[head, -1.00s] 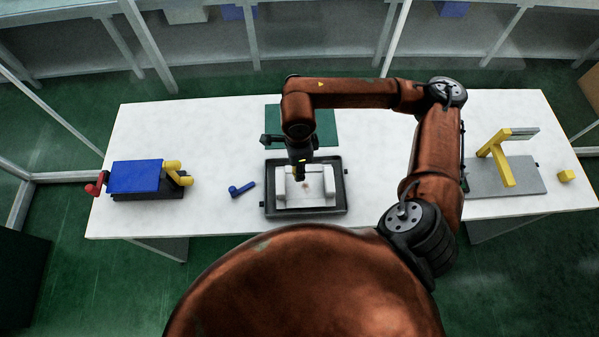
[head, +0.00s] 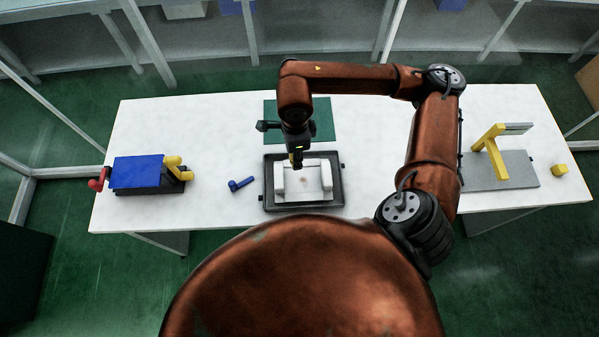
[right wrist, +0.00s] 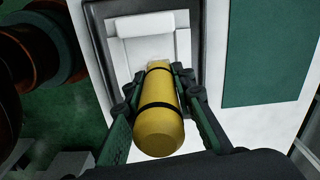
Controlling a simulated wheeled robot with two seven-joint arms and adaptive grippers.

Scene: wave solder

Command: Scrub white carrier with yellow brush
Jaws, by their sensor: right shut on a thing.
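The white carrier (head: 313,191) has raised side blocks and lies in a black tray (head: 268,200) in the middle of the table. A small brownish mark shows on its face. My right gripper (head: 297,154) is over the carrier's far edge and is shut on the yellow brush (head: 297,164). In the right wrist view the brush (right wrist: 159,122), a yellow cylinder with black bands, sits between the fingers (right wrist: 157,90), pointing at the carrier (right wrist: 147,27). My left gripper is not in view.
A green mat (head: 322,117) lies behind the tray. A blue handled part (head: 241,184) lies left of it, with a blue-topped fixture (head: 137,172) farther left. A grey plate with a yellow stand (head: 494,152) and a yellow cube (head: 560,169) are at the right.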

